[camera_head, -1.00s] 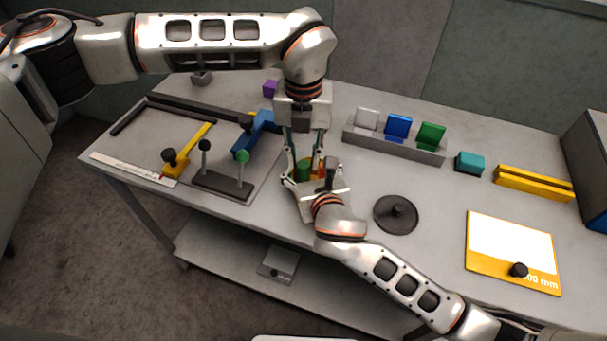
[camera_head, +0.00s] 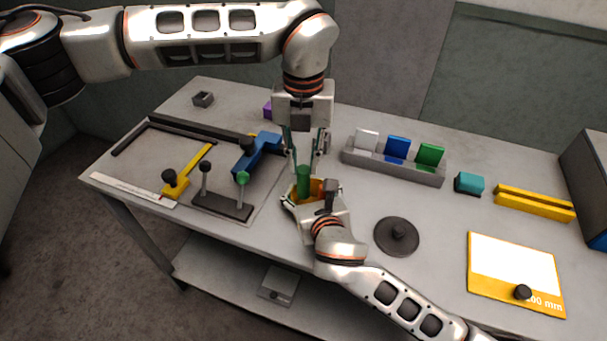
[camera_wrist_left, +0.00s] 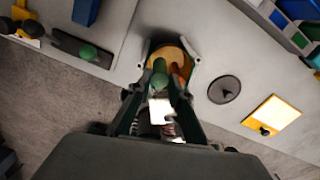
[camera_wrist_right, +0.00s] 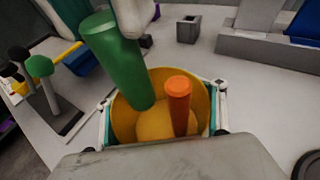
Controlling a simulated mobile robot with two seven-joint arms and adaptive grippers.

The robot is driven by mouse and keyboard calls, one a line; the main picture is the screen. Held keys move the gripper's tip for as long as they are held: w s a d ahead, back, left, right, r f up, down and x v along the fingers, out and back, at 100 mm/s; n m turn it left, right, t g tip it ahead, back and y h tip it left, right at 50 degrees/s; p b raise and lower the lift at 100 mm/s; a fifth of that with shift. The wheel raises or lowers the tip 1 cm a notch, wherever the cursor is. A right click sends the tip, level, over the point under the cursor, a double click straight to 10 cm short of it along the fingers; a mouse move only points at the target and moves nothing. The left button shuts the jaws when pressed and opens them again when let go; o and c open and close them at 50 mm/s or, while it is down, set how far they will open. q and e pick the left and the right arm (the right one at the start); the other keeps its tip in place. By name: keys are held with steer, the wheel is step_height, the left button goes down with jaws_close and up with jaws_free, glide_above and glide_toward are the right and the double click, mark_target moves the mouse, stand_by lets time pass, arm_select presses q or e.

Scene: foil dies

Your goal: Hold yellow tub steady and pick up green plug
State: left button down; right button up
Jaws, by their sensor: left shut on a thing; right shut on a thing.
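The yellow tub (camera_wrist_right: 158,122) stands on the table at its front middle, and it also shows in the head view (camera_head: 316,187). My right gripper (camera_wrist_right: 162,104) is shut around it, a finger on each side. The green plug (camera_wrist_right: 120,62) is a tall cylinder, tilted in the right wrist view, with its lower end over the tub's opening. I cannot tell whether that end is still below the rim. My left gripper (camera_head: 304,168) is shut on the plug's upper part from above; the plug shows between its fingers in the left wrist view (camera_wrist_left: 159,78).
An orange plug (camera_wrist_right: 180,104) stands inside the tub, close to the green one. A dark rack with knobbed posts (camera_head: 222,206) and a blue piece (camera_head: 256,152) lie left. A grey holder (camera_head: 392,165) and a dark round lid (camera_head: 397,237) are right.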

arm_select(q)
steer(key=shift+r, duration=2.4)
arm_select(e)
steer(key=o, duration=1.4)
steer(key=shift+o, duration=0.2)
steer(key=shift+s, duration=0.1)
steer(key=v, duration=1.1)
steer(key=shift+s+r, duration=0.25)
steer(key=shift+s, duration=0.1)
